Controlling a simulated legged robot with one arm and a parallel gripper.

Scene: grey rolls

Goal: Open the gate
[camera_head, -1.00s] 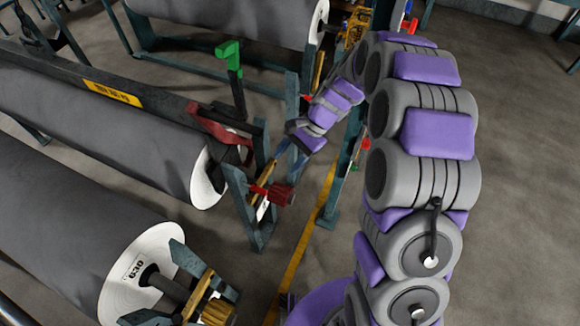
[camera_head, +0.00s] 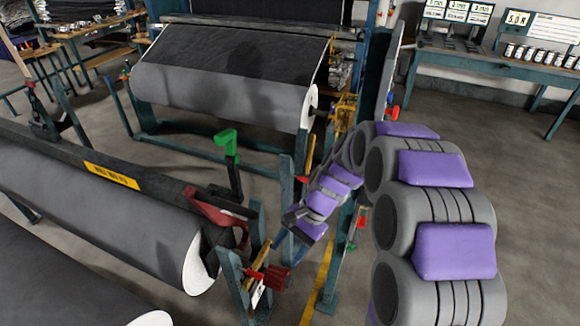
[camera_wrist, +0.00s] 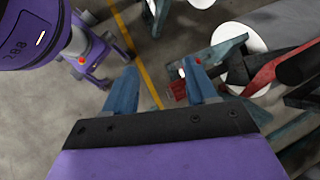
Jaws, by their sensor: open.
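The gate is not clearly marked. The nearest gate-like part is a yellow-brown bar (camera_head: 258,266) with a red knob (camera_head: 276,278), on the teal stand at the end of the middle grey roll (camera_head: 110,215). My gripper (camera_head: 283,230) is above and close to this knob, with blue fingers pointing down.
A red lever (camera_head: 215,212) and an upright green handle (camera_head: 227,145) are left of my gripper. A teal post (camera_head: 345,235) with red and green parts stands right of it. Another grey roll (camera_head: 225,90) is behind.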

